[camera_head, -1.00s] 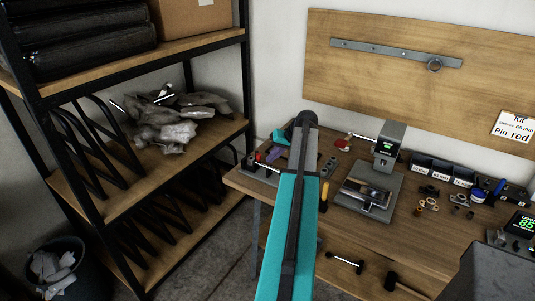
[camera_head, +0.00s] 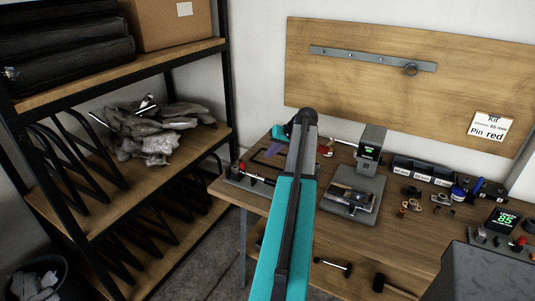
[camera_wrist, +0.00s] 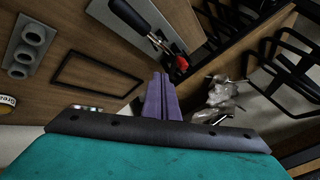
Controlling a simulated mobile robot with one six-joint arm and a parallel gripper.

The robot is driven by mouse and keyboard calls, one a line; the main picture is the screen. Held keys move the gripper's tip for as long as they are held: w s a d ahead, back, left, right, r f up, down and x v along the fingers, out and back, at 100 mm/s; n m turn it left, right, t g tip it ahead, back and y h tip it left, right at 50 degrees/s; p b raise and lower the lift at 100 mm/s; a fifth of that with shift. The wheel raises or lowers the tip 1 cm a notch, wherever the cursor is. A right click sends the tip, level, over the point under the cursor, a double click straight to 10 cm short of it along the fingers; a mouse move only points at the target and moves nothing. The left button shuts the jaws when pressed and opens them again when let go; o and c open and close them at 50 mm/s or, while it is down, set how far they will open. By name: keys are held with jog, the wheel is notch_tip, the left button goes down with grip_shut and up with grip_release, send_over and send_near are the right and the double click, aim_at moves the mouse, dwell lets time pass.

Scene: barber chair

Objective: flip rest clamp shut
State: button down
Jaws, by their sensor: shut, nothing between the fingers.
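The clamp (camera_head: 257,178) sits on a grey plate (camera_head: 237,180) at the left front corner of the workbench, with red and dark parts. In the wrist view the plate (camera_wrist: 115,18) carries a thick black handle (camera_wrist: 131,16), a thin metal part and a red tip (camera_wrist: 181,64). I cannot tell the clamp's exact position. My gripper's purple fingers (camera_wrist: 161,77) are together and empty. Their tips point toward the clamp's red end and look apart from it.
A black rectangular outline (camera_wrist: 62,68) and a grey block with holes (camera_wrist: 30,46) lie on the bench (camera_head: 225,190). A grey device with a green display (camera_head: 368,152) stands right of my arm. A black shelf rack (camera_head: 222,90) with crumpled grey items (camera_head: 155,143) stands left.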

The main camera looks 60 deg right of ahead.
jog(key=w+f+p, duration=0.1)
jog(key=w+f, duration=0.1)
jog(key=w+f+p, duration=0.2)
jog(key=w, duration=0.1)
jog(key=w+a+f+p, duration=0.1)
jog(key=w+f, duration=0.1)
jog(key=shift+w+f, duration=0.35)
jog(key=shift+f, duration=0.05)
jog(key=shift+w+a+f+p, duration=0.1)
jog(key=shift+w+a+p, duration=0.1)
jog(key=shift+w+p, duration=0.3)
jog(key=shift+a, duration=0.15)
jog(key=shift+s, duration=0.1)
jog(key=shift+s+d, duration=0.1)
jog(key=shift+d, duration=0.1)
jog(key=shift+a+m+b, duration=0.1)
jog(key=shift+m+b, duration=0.2)
